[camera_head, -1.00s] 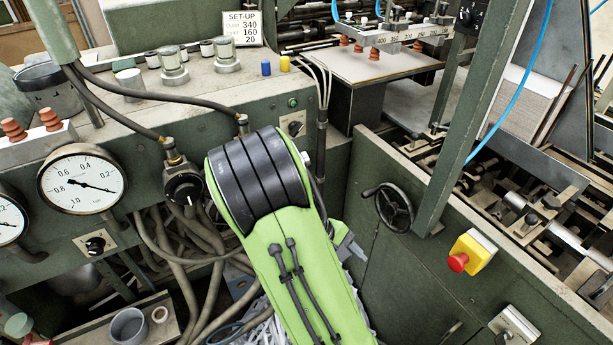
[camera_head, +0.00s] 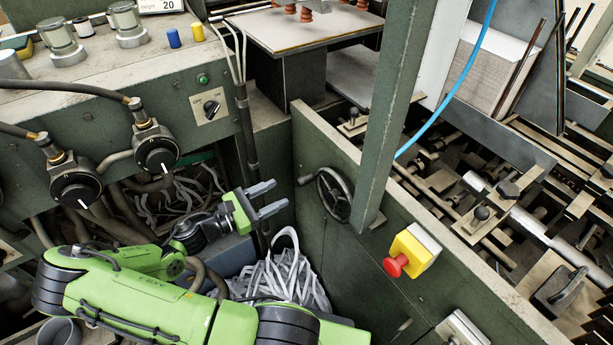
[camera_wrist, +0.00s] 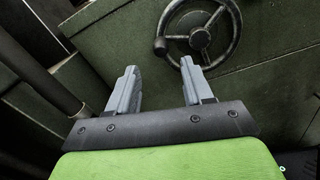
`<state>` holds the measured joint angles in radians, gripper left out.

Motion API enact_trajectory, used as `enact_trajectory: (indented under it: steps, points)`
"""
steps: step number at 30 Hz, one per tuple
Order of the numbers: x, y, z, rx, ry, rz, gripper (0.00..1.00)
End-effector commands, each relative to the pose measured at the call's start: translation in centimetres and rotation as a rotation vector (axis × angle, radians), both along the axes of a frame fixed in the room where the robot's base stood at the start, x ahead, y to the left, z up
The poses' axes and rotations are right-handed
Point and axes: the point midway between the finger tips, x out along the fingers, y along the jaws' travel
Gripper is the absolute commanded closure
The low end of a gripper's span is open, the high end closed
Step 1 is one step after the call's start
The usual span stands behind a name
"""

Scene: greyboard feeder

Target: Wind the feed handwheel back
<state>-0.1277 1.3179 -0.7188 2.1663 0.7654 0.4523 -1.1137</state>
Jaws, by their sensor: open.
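The feed handwheel (camera_head: 334,196) is a dark spoked wheel with a knob handle, mounted on the green side panel. In the head view its handle points left, towards my gripper (camera_head: 274,198). My gripper is open and empty, with its two grey fingers just left of the wheel and apart from it. In the wrist view the handwheel (camera_wrist: 200,38) is at the top, beyond the fingers. Its handle knob (camera_wrist: 160,46) is at the wheel's lower left, ahead of the gap between the fingertips of my gripper (camera_wrist: 160,77). Nothing of the wheel is between the fingers.
A green post (camera_head: 388,130) stands right of the wheel. A red emergency button on a yellow box (camera_head: 411,252) is lower right. A heap of pale strips (camera_head: 284,278) lies below my gripper. A dark pipe (camera_head: 247,150) runs down left of the wheel.

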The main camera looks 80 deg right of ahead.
Motion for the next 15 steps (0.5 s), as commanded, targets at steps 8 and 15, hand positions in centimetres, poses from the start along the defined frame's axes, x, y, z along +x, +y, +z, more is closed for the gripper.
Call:
enact_trajectory:
  steps: [8,15]
  points:
    - [-4.9,-5.3,-0.3,0.0,-0.003,-0.008,0.49]
    - [-7.5,-8.3,-0.2,0.001,-0.003,-0.003,0.49]
